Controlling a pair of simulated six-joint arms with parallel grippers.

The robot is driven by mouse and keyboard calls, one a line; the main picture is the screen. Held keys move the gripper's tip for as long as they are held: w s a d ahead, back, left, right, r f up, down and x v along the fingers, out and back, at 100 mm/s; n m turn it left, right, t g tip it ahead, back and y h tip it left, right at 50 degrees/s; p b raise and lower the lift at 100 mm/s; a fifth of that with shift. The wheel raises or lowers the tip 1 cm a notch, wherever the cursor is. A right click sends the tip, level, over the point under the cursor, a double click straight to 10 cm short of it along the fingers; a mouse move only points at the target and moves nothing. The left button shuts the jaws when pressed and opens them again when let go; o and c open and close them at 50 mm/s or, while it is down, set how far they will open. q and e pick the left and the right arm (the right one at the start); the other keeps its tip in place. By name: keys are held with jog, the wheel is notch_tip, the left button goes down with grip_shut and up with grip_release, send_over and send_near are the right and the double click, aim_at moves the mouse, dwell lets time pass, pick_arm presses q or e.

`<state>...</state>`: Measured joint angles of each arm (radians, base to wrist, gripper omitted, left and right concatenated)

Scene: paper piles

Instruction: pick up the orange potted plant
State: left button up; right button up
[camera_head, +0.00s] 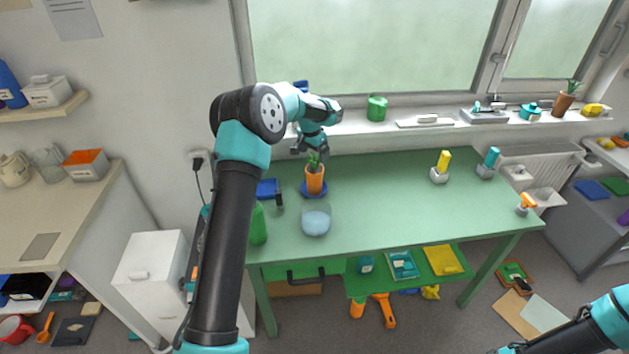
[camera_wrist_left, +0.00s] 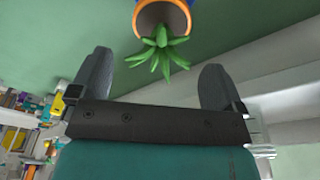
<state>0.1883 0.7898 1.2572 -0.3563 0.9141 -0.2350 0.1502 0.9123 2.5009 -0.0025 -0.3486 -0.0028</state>
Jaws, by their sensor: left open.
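The orange potted plant (camera_head: 315,182) stands on a blue saucer (camera_head: 308,192) near the back left of the green table. It has green spiky leaves. My left gripper (camera_head: 311,152) is above and just behind the plant, with its fingers apart. In the left wrist view, the pot (camera_wrist_left: 160,14) and its leaves show at the top, ahead of the fingertips and roughly centred between them. The open left gripper (camera_wrist_left: 158,80) holds nothing. Part of my right arm shows at the bottom right of the head view, and its gripper is not clearly visible.
On the green table (camera_head: 400,210) are a glass with bluish contents (camera_head: 316,222), a green bottle (camera_head: 257,224) and a blue item (camera_head: 268,188) near the plant. A yellow-topped holder (camera_head: 440,168) stands further right. The windowsill behind holds a green canister (camera_head: 377,108). The table's middle is clear.

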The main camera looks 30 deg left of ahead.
aim_at(314, 157)
pick_arm(q)
jog(key=f, duration=0.5)
jog(key=shift+w, duration=0.35)
jog(key=c, duration=1.5)
